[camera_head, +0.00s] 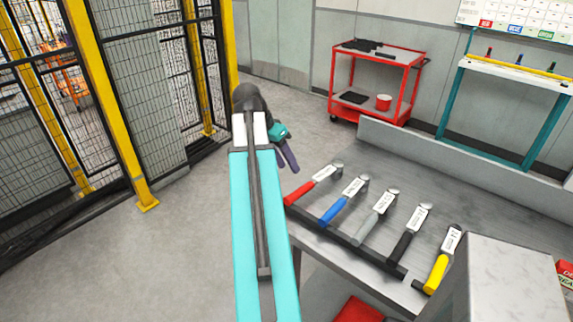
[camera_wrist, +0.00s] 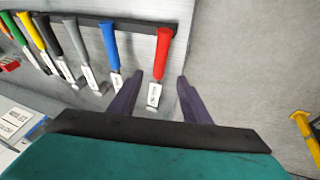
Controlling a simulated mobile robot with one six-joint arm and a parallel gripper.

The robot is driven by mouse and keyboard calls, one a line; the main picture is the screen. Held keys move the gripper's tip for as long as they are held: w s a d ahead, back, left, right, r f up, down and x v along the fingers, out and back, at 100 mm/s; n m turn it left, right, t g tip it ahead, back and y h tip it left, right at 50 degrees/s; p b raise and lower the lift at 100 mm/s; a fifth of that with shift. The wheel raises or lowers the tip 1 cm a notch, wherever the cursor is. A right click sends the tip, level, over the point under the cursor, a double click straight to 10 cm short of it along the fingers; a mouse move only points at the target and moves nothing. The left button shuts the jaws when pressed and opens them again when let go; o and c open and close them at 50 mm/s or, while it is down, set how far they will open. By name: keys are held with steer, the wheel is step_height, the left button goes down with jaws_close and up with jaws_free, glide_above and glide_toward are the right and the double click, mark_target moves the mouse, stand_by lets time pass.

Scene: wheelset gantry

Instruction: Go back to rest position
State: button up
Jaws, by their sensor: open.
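My gripper (camera_head: 289,156) is at the end of my outstretched teal arm, just beyond the table's left end in the head view. In the wrist view its two dark purple fingers (camera_wrist: 157,100) stand apart with nothing held between them. A red-handled tool (camera_head: 313,184) lies on the grey table (camera_head: 330,215) nearest the gripper; in the wrist view the red-handled tool (camera_wrist: 160,65) appears between and beyond the fingertips. Blue (camera_head: 343,200), grey (camera_head: 376,217), black (camera_head: 409,233) and yellow (camera_head: 441,262) handled tools lie in a row to its right.
A dark strip (camera_head: 345,240) runs under the handles along the table edge. A yellow-framed mesh fence (camera_head: 120,110) stands left. A red cart (camera_head: 375,80) and a teal-legged stand (camera_head: 510,110) are at the back. A grey box (camera_head: 505,285) is front right. The floor (camera_head: 180,240) left of the table is clear.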

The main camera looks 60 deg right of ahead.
stand_by(0.4)
steer(key=w+a+f+n+b, duration=0.1)
steer(key=w+a+f+n, duration=0.3)
steer(key=w+a+f, duration=0.7)
steer(key=w+a+f+n+g, duration=0.1)
steer(key=w+a+f+n, duration=0.1)
steer(key=a+f, duration=0.6)
steer(key=w+a+f+n+g, duration=0.1)
steer(key=w+a+f+n, duration=0.15)
steer(key=a+f, duration=0.6)
steer(key=s+a+f+n+y, duration=0.1)
steer(key=s+a+f+n, duration=0.3)
steer(key=a+f, duration=0.4)
steer(key=s+a+f+n+b, duration=0.1)
steer(key=s+a+f+n, duration=0.4)
steer(key=a+f, duration=0.4)
steer(key=s+a+f+n+y+b, duration=0.1)
steer(key=s+a+f+n, duration=0.3)
steer(key=a+f, duration=0.5)
steer(key=shift+s+a+f+y, duration=0.3)
steer(key=shift+s+f, duration=0.5)
steer(key=shift+f, duration=0.85)
steer(key=shift+n, duration=0.25)
steer(key=shift+c, duration=0.5)
